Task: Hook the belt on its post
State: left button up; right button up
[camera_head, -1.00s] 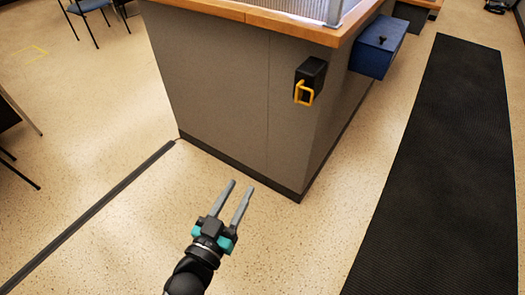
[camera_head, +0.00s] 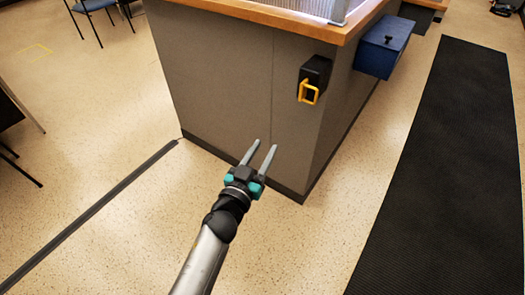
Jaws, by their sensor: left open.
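A black box (camera_head: 317,72) with a yellow square loop (camera_head: 308,92) on its front is fixed near the corner of the grey counter (camera_head: 215,85). The loop may be the belt's end; no belt strap shows drawn out. I cannot make out a post. My left gripper (camera_head: 263,147) is open and empty, its two grey fingers apart and pointing up toward the counter. In the picture it is below and left of the yellow loop, apart from it. My right gripper is not in view.
A blue box (camera_head: 383,47) is on the counter's right side. A black mat (camera_head: 440,160) runs along the floor at right. A dark floor strip (camera_head: 90,215) crosses the left. Chairs (camera_head: 95,12) stand at the upper left.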

pick_arm(q)
grip_shut()
dwell(1.3)
jog(key=c, duration=0.6)
grip_release()
jog(key=o, duration=0.6)
jog(key=p+v, duration=0.1)
jog(key=v, duration=1.4)
jog(key=shift+p, duration=0.35)
jog(key=shift+s, duration=0.15)
